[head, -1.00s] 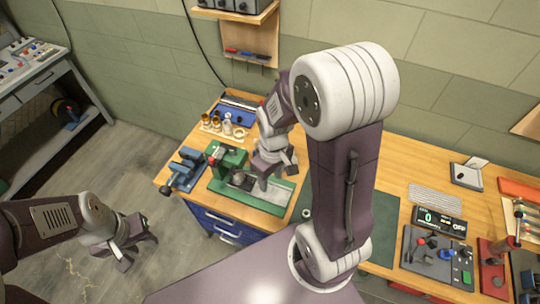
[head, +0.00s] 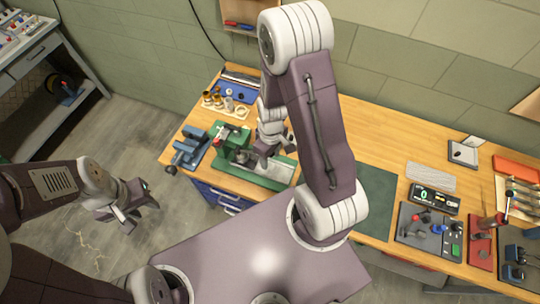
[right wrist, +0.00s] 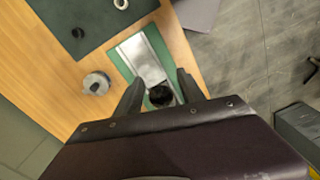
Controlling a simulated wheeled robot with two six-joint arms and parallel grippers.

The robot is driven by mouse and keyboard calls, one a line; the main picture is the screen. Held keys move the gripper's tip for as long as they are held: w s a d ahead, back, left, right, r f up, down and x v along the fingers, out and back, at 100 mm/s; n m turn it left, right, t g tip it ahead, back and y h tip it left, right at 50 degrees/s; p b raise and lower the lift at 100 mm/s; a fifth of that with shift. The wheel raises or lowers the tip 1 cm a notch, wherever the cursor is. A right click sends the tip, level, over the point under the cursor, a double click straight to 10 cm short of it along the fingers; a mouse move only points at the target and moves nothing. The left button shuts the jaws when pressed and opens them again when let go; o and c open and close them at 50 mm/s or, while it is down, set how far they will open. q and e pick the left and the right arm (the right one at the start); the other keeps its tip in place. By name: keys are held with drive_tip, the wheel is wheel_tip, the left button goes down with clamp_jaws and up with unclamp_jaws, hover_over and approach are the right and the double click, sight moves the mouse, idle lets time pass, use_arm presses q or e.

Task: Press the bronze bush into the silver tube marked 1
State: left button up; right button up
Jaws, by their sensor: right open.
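The green press (head: 232,138) stands at the left end of the bench with a red knob on it. Its silver slide plate (right wrist: 145,60) shows in the right wrist view, with a dark round part (right wrist: 160,95) at its near end; I cannot tell what that part is. Bronze pieces (head: 217,101) stand on a wooden tray at the back. My right gripper (head: 275,150) is open above the press base; its fingers in the right wrist view (right wrist: 160,90) stand either side of the dark part. My left gripper (head: 140,212) hangs open and empty over the floor. No number marking is readable.
A blue vice (head: 188,150) is left of the press. A grey round piece (right wrist: 97,83) stands on the bench beside the base. A dark green mat (head: 374,200) lies to the right, with a ring (right wrist: 121,4) on it. A display box (head: 435,199) is further right.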

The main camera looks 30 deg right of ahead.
drive_tip(key=shift+s, duration=0.3)
drive_tip(key=shift+c, duration=0.9)
drive_tip(key=shift+s, duration=0.1)
drive_tip(key=c, duration=0.5)
drive_tip(key=shift+d, duration=0.1)
clamp_jaws()
